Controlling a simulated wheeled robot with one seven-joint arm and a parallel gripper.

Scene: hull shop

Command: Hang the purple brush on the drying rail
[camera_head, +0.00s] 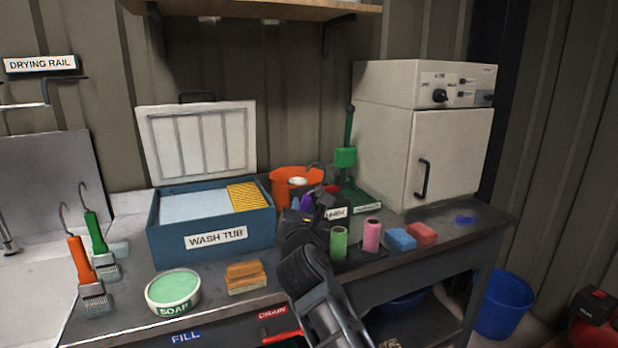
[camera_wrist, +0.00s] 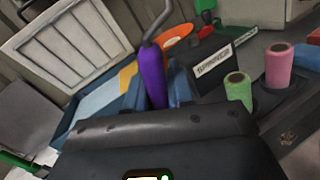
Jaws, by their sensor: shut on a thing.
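My gripper (camera_head: 303,214) is over the bench between the wash tub and the black labelled box, and is shut on the purple brush. The brush's purple handle (camera_wrist: 152,76) stands up between the jaws in the wrist view, with a grey metal hook at its top. Only small bits of purple show in the head view; the bristles are hidden. The drying rail (camera_head: 24,106) is a metal rail at the far left of the head view, under its sign (camera_head: 40,64). The blue wash tub (camera_head: 165,240) stands open, holding a pale surface and a yellow ribbed piece.
An orange brush (camera_head: 78,258) and a green brush (camera_head: 95,232) with hooks are at the left. A soap tub (camera_head: 173,290), sponges (camera_head: 246,272), an orange bucket (camera_head: 284,182), green (camera_head: 338,243) and pink (camera_head: 371,234) rolls, and a white cabinet (camera_head: 440,150) crowd the bench. A shelf (camera_head: 250,10) overhangs the back.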

